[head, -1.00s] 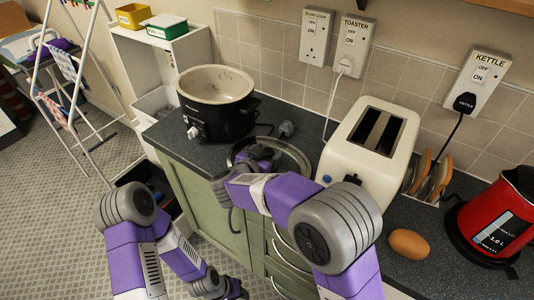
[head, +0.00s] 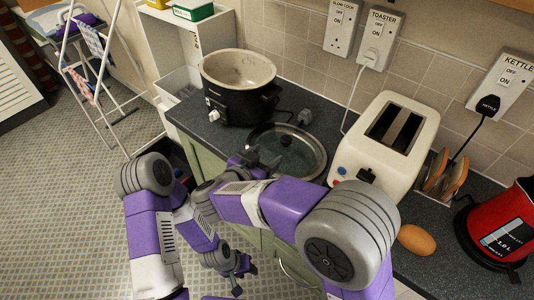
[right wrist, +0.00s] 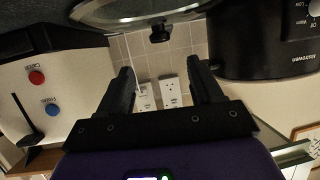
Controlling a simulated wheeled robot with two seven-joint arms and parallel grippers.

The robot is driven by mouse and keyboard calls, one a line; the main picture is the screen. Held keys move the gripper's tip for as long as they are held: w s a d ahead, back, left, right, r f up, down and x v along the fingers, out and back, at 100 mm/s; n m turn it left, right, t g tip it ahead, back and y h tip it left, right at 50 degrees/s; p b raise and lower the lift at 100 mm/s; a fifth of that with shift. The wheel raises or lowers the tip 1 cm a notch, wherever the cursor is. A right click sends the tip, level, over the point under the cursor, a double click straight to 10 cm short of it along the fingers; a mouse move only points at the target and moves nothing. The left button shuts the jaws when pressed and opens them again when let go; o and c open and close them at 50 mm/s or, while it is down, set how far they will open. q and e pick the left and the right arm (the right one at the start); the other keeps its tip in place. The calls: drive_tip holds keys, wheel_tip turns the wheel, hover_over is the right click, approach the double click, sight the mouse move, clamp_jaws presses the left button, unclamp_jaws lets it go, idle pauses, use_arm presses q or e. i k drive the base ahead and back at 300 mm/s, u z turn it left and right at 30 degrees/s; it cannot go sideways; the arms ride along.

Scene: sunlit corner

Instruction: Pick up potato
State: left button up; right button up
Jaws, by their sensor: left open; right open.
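The potato (head: 416,240) is a smooth brown oval on the dark worktop at the right of the head view, between the toaster and the red kettle. My right gripper (head: 252,163) is at the left edge of the glass lid, away from the potato and partly hidden by its own arm. In the right wrist view its two black fingers (right wrist: 163,80) are apart with nothing between them. My left gripper (head: 240,272) is low, in front of the green cupboard, open and empty. The potato does not show in the right wrist view.
The glass lid (head: 300,165) lies on the worktop before the black slow cooker (head: 240,102). The white toaster (head: 365,163) and toast rack (head: 446,176) stand behind the potato. The red kettle (head: 497,228) is to its right. Dark worktop is bare around the potato.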

sight(415, 239)
drive_tip(key=k, duration=1)
